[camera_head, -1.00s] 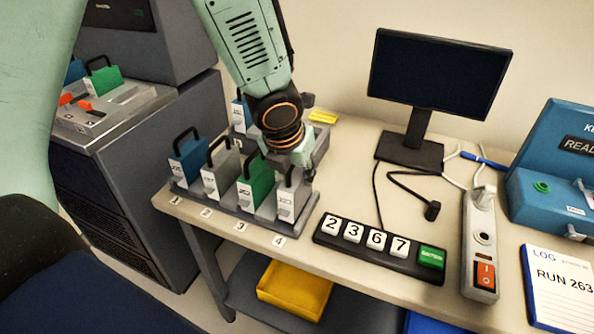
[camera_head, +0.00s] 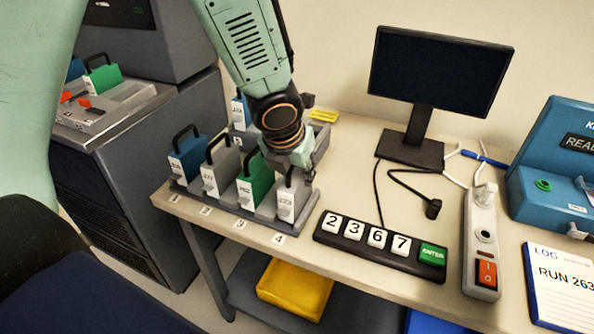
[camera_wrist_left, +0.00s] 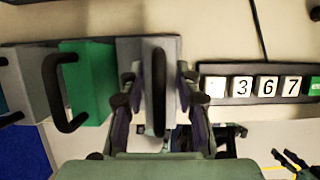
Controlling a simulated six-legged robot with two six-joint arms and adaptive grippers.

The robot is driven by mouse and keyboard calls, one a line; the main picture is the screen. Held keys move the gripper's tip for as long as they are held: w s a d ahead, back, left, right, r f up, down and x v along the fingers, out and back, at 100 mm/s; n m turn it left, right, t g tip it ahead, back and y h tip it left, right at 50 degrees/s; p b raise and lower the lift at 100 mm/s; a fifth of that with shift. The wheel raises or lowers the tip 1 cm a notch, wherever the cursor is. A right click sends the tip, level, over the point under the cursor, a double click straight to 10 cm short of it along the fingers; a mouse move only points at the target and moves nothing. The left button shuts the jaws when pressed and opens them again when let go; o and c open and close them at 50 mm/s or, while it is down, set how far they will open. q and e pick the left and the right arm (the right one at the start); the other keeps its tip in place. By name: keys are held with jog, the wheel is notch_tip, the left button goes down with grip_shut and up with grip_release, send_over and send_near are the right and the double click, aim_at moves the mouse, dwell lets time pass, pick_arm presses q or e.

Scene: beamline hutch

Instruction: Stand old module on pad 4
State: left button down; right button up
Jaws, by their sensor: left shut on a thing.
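The old module (camera_head: 288,203) is a grey block with a white label face and a dark handle. It stands upright at pad 4, the rightmost place of the dark rack (camera_head: 240,208) on the bench. My left gripper (camera_head: 292,168) is over it from above, shut on its handle (camera_wrist_left: 158,92), which runs between the fingers in the left wrist view. The gripper hides the module's top in the head view. Whether its base rests fully on the pad cannot be told.
Blue (camera_head: 188,160), grey (camera_head: 216,172) and green (camera_head: 256,181) modules fill the rack's other places. A key block (camera_head: 380,246) with number tiles lies close to the right. A monitor (camera_head: 440,75), power strip (camera_head: 482,245) and cables lie beyond. A yellow bin (camera_head: 295,289) is below.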

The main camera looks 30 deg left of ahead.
pick_arm(q)
jog(key=shift+f, duration=0.1)
jog(key=c, duration=0.9)
grip_release()
jog(key=shift+o, duration=0.2)
jog(key=v, duration=1.2)
